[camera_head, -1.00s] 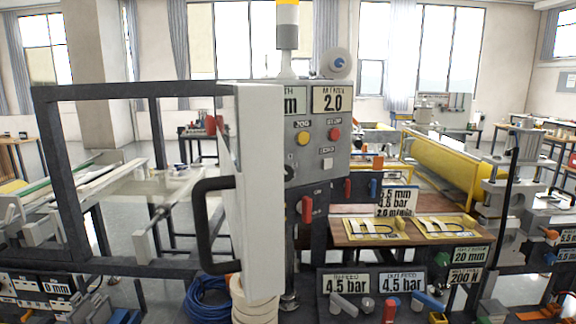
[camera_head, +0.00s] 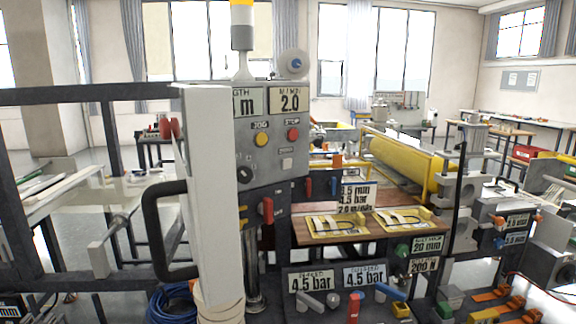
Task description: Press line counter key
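A grey control panel (camera_head: 255,178) stands upright in the middle of the view. On it are a yellow button (camera_head: 261,140), a red button (camera_head: 293,134) and, below the red one, a small pale square key (camera_head: 287,163). A small label sits just above the pale key, too small to read surely. Displays at the panel's top show "m", with its left part hidden, and "2.0" (camera_head: 290,99). I cannot tell from lettering which key is the line counter's. My gripper is not in view.
A white guard door (camera_head: 208,220) with a black handle (camera_head: 150,230) and dark frame stands in front, covering the panel's left edge. A wooden shelf (camera_head: 375,232) with yellow-edged plates, and pressure plaques with levers below, are to the right. A yellow roller (camera_head: 400,165) lies behind.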

